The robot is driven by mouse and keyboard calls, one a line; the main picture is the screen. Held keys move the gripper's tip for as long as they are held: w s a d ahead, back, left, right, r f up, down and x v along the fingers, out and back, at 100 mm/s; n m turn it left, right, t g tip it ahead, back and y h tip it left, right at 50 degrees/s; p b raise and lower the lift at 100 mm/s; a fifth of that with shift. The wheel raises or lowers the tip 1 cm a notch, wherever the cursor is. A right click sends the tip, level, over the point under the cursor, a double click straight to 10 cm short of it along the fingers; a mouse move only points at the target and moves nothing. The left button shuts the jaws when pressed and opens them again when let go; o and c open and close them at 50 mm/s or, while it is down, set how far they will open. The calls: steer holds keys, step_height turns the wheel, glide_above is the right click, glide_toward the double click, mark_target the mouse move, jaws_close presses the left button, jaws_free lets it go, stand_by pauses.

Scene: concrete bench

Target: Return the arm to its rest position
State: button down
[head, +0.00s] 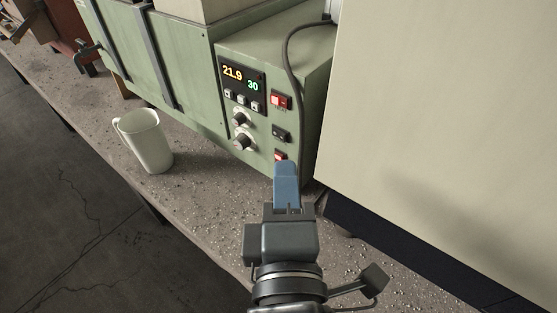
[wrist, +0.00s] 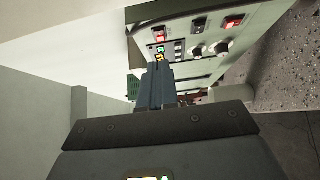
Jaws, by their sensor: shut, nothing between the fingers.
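My gripper (head: 286,172) is in front of the lower right part of the control panel of a green machine (head: 192,82). Its blue fingers are together with nothing between them. In the head view the fingertips overlap the area just below the lowest red switch (head: 281,155); I cannot tell whether they touch the panel. In the wrist view the shut fingers (wrist: 157,72) point towards the machine, with the panel's switches and knobs beyond them. The display (head: 240,79) reads 21.9 and 30.
A pale mug (head: 146,141) stands on the speckled bench (head: 196,199), left of my gripper. A large cream cabinet (head: 450,120) stands close on the right. A black cable (head: 289,62) hangs beside the panel. Open floor (head: 60,200) lies beyond the bench's front edge.

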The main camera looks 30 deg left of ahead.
steer(key=shift+s+d, duration=0.2)
stand_by(0.5)
steer(key=s+d+f+m+h, duration=0.1)
steer(key=s+d+f+m, duration=0.1)
steer(key=d+f+m, duration=0.35)
steer(key=s+d+f+m+h, duration=0.2)
steer(key=s+d, duration=0.1)
steer(key=d, duration=0.5)
steer(key=s+d+f+m+h, duration=0.1)
steer(key=s+d+f+m, duration=0.2)
steer(key=d, duration=0.4)
steer(key=s+d+r+m+h, duration=0.1)
steer(key=s+d+m+h, duration=0.4)
steer(key=s+d+m, duration=0.9)
steer(key=shift+r+h, duration=0.3)
steer(key=shift+h, duration=0.1)
